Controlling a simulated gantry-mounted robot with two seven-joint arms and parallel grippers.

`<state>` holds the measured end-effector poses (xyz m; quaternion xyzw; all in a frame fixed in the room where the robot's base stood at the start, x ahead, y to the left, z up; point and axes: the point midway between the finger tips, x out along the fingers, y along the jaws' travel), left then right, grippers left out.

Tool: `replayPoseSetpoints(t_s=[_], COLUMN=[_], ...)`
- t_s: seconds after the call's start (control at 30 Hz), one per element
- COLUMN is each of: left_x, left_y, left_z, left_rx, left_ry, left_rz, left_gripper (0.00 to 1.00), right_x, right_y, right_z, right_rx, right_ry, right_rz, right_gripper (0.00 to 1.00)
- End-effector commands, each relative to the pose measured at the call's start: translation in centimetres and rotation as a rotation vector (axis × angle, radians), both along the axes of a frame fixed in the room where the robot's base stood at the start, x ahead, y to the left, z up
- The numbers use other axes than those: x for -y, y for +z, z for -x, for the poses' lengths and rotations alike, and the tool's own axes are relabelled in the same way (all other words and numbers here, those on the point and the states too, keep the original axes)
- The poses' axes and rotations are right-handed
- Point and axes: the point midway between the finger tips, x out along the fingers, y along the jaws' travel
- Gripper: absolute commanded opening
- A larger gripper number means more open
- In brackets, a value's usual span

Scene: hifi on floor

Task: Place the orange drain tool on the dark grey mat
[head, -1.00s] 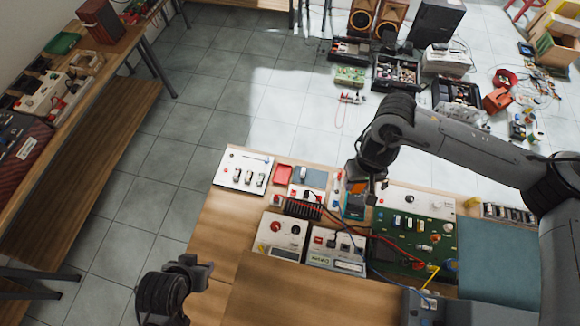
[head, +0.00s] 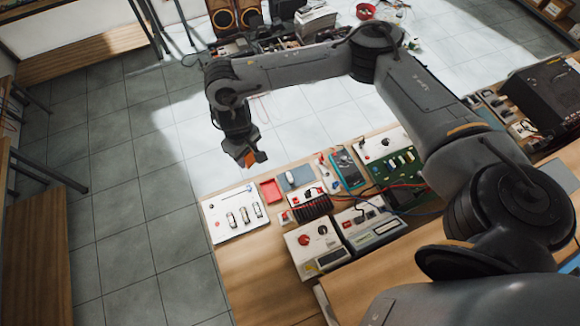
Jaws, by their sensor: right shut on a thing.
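My right gripper (head: 247,158) is shut on the orange drain tool (head: 259,157). Only a small orange part of the tool shows beside the fingers; the rest is hidden. The gripper is above the far edge of the wooden table, up and left of a small slate-grey mat (head: 296,178), which looks like the dark grey mat. The tool is apart from the mat, and the visible mat surface looks bare. My left gripper is out of view.
A red tray (head: 270,191) lies left of the mat. A white switch panel (head: 235,213) is at the table's left end. A black finned block (head: 312,207) is in front of the mat, and a teal device (head: 347,170) is to its right.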

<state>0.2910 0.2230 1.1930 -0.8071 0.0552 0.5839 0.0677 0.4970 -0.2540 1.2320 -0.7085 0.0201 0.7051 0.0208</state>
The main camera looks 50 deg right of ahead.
Motion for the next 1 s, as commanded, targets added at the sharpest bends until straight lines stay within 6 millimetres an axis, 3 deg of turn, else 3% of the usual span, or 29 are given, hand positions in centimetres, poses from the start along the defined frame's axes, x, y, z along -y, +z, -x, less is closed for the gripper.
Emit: replayPoseSetpoints(t_s=[0.03, 0.27, 0.5, 0.7, 1.0], left_x=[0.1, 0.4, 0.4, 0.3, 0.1], left_y=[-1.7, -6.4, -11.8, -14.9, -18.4], left_z=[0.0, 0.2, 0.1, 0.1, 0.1], left_rx=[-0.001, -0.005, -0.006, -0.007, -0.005], left_ry=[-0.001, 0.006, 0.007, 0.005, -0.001], left_rz=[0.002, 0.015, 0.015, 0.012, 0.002], left_gripper=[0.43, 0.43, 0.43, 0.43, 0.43], right_x=[1.2, 6.6, 14.5, 20.4, 27.1], right_y=[-2.0, -8.3, -16.4, -20.7, -24.0], right_z=[0.1, 1.2, 5.0, 8.6, 12.7], right_rx=[-0.004, -0.006, -0.01, -0.008, -0.005], right_ry=[-0.027, -0.149, -0.315, -0.413, -0.481], right_rz=[0.002, 0.002, 0.006, 0.009, 0.007], right_gripper=[0.13, 0.13, 0.13, 0.13, 0.13])
